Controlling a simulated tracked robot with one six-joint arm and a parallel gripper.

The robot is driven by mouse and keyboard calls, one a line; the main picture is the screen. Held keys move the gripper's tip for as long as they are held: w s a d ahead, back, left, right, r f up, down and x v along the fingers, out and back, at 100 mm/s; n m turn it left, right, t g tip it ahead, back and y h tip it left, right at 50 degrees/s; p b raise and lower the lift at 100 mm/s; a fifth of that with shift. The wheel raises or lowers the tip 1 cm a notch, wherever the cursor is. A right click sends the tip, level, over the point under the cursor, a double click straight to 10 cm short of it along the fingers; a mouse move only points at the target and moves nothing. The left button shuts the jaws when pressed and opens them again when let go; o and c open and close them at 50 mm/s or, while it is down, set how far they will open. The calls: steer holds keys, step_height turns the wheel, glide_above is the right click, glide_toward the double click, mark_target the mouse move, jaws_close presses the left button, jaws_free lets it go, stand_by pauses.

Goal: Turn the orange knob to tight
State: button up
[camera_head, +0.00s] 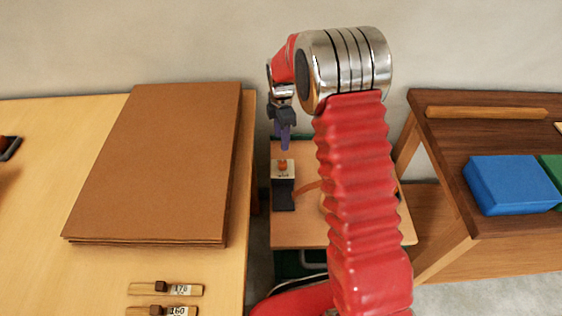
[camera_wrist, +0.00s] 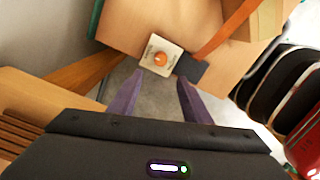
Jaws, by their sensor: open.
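The orange knob (camera_head: 283,163) sits on a white labelled plate on a dark block, on the low wooden surface between the two tables. In the wrist view the knob (camera_wrist: 160,58) is on the white plate (camera_wrist: 147,50), with lettering too small to read. My gripper (camera_head: 284,146) is above the knob in the head view, pointing down. In the wrist view its two purple fingers (camera_wrist: 155,92) are apart with nothing between them, and the knob lies beyond their tips. The gripper appears not to touch the knob.
An orange strap (camera_wrist: 222,33) runs from the dark block (camera_head: 283,195). A brown board stack (camera_head: 165,160) lies on the left table. A blue block (camera_head: 510,184) rests on the dark right table. Wooden pieces labelled 170 (camera_head: 166,289) and 160 (camera_head: 161,311) lie at front left.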

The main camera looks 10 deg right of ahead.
mark_target(281, 162)
step_height(281, 162, down, 13)
steer(key=shift+f, duration=0.1)
stand_by(0.5)
steer(key=shift+c, duration=0.2)
steer(key=c, duration=0.9)
steer(key=shift+a, duration=0.2)
steer(key=shift+c, duration=0.5)
steer(key=shift+d, duration=0.15)
